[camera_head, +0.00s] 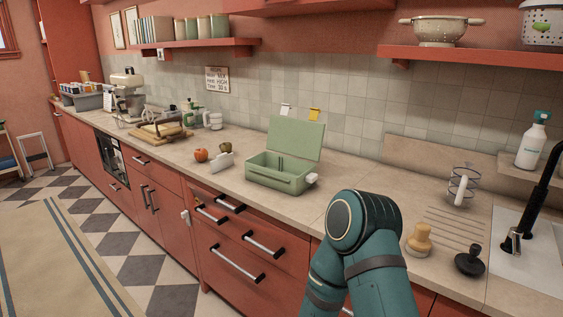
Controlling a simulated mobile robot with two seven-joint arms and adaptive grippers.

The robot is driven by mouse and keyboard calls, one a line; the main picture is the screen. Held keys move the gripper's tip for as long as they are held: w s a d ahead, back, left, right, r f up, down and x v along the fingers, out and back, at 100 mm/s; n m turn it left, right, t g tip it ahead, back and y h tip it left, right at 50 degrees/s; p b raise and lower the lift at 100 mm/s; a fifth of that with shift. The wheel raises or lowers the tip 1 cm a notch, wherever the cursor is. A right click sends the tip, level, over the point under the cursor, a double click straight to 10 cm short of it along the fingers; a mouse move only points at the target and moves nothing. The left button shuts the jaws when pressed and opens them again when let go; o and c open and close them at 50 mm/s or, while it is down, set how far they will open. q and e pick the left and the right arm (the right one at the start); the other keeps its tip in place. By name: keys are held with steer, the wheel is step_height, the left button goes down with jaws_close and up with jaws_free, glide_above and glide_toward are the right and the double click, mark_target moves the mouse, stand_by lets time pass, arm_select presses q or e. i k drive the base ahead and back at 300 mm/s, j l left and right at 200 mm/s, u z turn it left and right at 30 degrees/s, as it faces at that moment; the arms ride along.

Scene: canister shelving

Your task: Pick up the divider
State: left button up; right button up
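A light green box (276,181) stands on the counter near the middle of the picture, with its lid (297,138) raised. Neither gripper shows.
A red apple or tomato (201,155) sits left of the pale piece. A small white object (312,179) is at the box's right side. A wooden brush (419,240), black plunger-like tool (470,261) and wire holder (462,185) stand at right, near the sink. Counter front is partly clear.

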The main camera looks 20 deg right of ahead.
mark_target(223, 161)
steer(key=z, duration=0.85)
steer(key=i+j+z, duration=0.1)
steer(key=z, duration=0.3)
steer(key=j+z, duration=0.25)
steer(key=z, duration=0.15)
steer(key=i+j+z, duration=0.1)
steer(key=z, duration=0.3)
steer(key=j+z, duration=0.3)
steer(key=j, duration=0.2)
steer(key=j+z, duration=0.3)
steer(key=j, duration=0.25)
steer(key=j+z, duration=0.1)
steer(key=j, duration=0.2)
steer(key=k+j+z, duration=0.1)
steer(key=j, duration=0.2)
steer(key=k+j+z, duration=0.1)
steer(key=j, duration=0.2)
steer(key=k+j, duration=0.1)
steer(key=j, duration=0.3)
steer(key=k+j, duration=0.1)
steer(key=j, duration=0.3)
steer(key=k+j+z, duration=0.1)
steer(key=j, duration=0.25)
steer(key=k+j, duration=0.1)
steer(key=j, duration=0.3)
steer(key=k+j, duration=0.1)
steer(key=j, duration=0.3)
steer(key=z, duration=0.05)
